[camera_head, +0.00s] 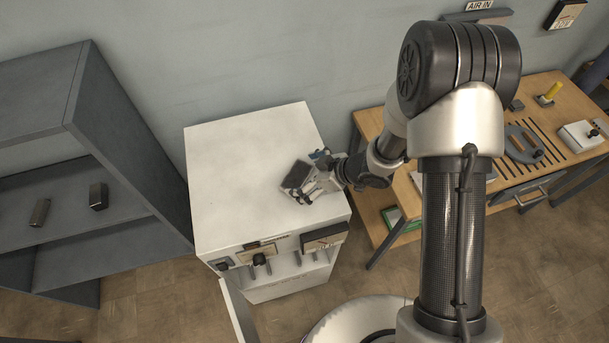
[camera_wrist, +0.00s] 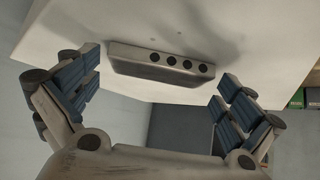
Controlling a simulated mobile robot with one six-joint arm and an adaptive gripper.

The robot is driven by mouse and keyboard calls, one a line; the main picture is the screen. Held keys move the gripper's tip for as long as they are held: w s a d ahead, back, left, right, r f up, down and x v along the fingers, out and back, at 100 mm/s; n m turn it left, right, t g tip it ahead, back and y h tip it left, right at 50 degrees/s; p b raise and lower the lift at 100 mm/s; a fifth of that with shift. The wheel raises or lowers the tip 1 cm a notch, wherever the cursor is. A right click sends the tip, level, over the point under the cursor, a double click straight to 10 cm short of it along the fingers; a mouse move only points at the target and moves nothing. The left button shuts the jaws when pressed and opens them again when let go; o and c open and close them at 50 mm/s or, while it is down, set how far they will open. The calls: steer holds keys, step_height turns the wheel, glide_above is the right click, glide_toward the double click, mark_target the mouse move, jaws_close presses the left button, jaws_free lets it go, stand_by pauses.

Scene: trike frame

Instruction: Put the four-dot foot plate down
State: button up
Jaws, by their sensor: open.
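The four-dot foot plate (camera_wrist: 140,68) is a dark grey block with four black dots in a row along one edge. It lies on the white cabinet top (camera_head: 235,160), and in the head view the plate (camera_head: 297,174) shows as a dark piece near the right side of that top. My gripper (camera_head: 318,182) is at the plate's right in the head view. In the wrist view my gripper (camera_wrist: 160,85) has its blue-padded fingers spread wide, one on each side of the plate, with gaps between pads and plate.
A grey shelf (camera_head: 130,130) at the left holds two small dark blocks (camera_head: 98,196). A wooden bench (camera_head: 550,90) with tools and a slotted area stands at the right. The cabinet front has several fittings (camera_head: 262,258). The left part of the cabinet top is clear.

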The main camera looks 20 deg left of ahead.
steer(key=w+d+r+m+t+h+p, duration=0.1)
steer(key=w+d+r+m+t+h, duration=0.25)
steer(key=d+r, duration=1)
steer(key=s+d+r+m+t+h+p, duration=0.1)
steer(key=d+r+m+t+h+p, duration=0.3)
steer(key=d+r, duration=1)
steer(key=s+d+r+m+g+h+b, duration=0.3)
steer(key=s+r+m, duration=0.35)
steer(key=s, duration=0.55)
steer(key=s+a+m+g+y, duration=0.1)
steer(key=s+a, duration=0.3)
steer(key=s, duration=0.7)
steer(key=shift+r+g+y+p, duration=0.15)
steer(key=shift+g+y+p, duration=0.2)
steer(key=shift+g+p, duration=0.1)
steer(key=shift+a, duration=0.1)
